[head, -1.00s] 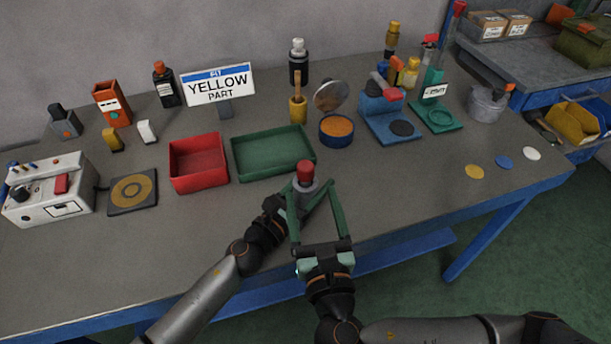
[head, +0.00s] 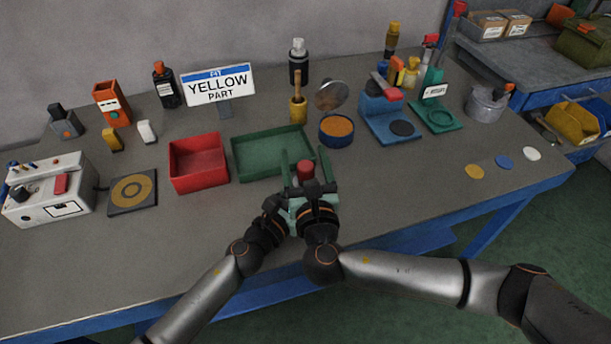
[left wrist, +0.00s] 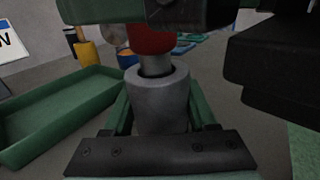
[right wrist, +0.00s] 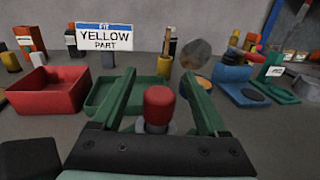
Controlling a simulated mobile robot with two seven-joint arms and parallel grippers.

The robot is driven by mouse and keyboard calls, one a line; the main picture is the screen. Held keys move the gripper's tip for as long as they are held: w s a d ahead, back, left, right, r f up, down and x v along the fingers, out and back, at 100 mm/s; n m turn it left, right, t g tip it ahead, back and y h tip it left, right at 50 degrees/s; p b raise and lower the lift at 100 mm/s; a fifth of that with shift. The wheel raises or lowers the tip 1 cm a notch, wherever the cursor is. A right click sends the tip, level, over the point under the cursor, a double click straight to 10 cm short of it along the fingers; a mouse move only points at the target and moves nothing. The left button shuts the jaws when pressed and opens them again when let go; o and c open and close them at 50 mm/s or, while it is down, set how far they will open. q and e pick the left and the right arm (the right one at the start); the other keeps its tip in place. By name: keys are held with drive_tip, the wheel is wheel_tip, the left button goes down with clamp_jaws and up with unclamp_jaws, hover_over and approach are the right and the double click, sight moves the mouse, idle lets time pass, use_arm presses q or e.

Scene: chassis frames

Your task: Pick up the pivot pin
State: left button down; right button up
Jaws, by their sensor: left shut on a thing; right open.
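The pivot pin has a red head (head: 305,168), also seen in the right wrist view (right wrist: 159,105). In the left wrist view its grey shank (left wrist: 155,65) stands upright in a grey cylindrical sleeve (left wrist: 160,100). My left gripper (left wrist: 160,90) is shut on this sleeve, with a green finger on each side. In the head view the left gripper is mostly hidden behind my right one. My right gripper (right wrist: 159,78) is open, its two green fingers on either side of the red head, with gaps showing. The pin's lower end is hidden in the sleeve.
A green tray (head: 240,163) lies just behind my grippers, with a red tray (head: 200,187) to its left. A YELLOW PART sign (head: 218,86) stands behind. A blue tin (head: 337,138) and a blue fixture (head: 392,130) are at right.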

drive_tip(key=shift+w, duration=0.7)
clamp_jaws()
